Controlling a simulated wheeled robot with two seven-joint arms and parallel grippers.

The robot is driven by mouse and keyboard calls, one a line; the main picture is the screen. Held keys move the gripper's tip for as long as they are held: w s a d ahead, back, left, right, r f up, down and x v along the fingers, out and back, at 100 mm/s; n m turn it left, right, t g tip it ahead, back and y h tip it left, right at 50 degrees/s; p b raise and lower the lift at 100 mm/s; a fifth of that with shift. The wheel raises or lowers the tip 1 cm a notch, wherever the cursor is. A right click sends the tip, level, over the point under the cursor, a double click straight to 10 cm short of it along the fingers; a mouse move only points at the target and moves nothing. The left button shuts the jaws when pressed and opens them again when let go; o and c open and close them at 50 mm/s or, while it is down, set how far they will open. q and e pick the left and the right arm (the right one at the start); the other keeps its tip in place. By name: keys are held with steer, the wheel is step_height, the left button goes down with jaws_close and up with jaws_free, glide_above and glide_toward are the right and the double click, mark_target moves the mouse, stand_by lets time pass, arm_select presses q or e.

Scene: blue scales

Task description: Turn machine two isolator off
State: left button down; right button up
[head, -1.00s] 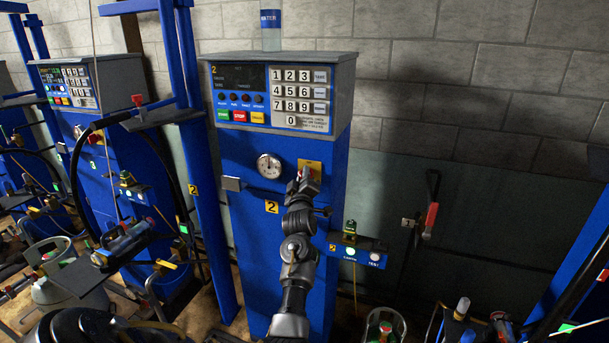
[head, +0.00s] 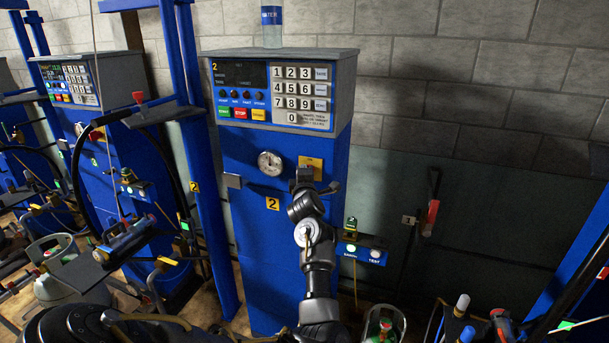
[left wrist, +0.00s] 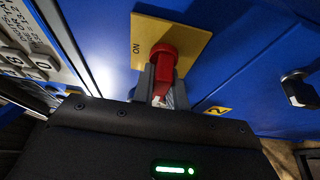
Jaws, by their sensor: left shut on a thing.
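Machine two is the blue column (head: 270,240) with a yellow "2" label and a keypad panel on top. Its isolator is a red handle (left wrist: 163,62) on a yellow plate (left wrist: 190,38), with "ON" printed at the plate's left in the left wrist view. The plate (head: 312,163) also shows in the head view, beside a round gauge, with the handle hidden by my gripper. My left gripper (head: 303,178) is at the plate; its jaws (left wrist: 162,88) are shut on the red handle. My right gripper is not in view.
A water bottle (head: 272,27) stands on top of machine two. A small bracket with lit buttons (head: 362,251) juts out at its right side. A red-handled lever (head: 431,215) is on the wall further right. Other blue machines stand at the left.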

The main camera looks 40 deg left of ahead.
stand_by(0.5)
arm_select(q)
steer(key=c, duration=1.4)
jaws_free()
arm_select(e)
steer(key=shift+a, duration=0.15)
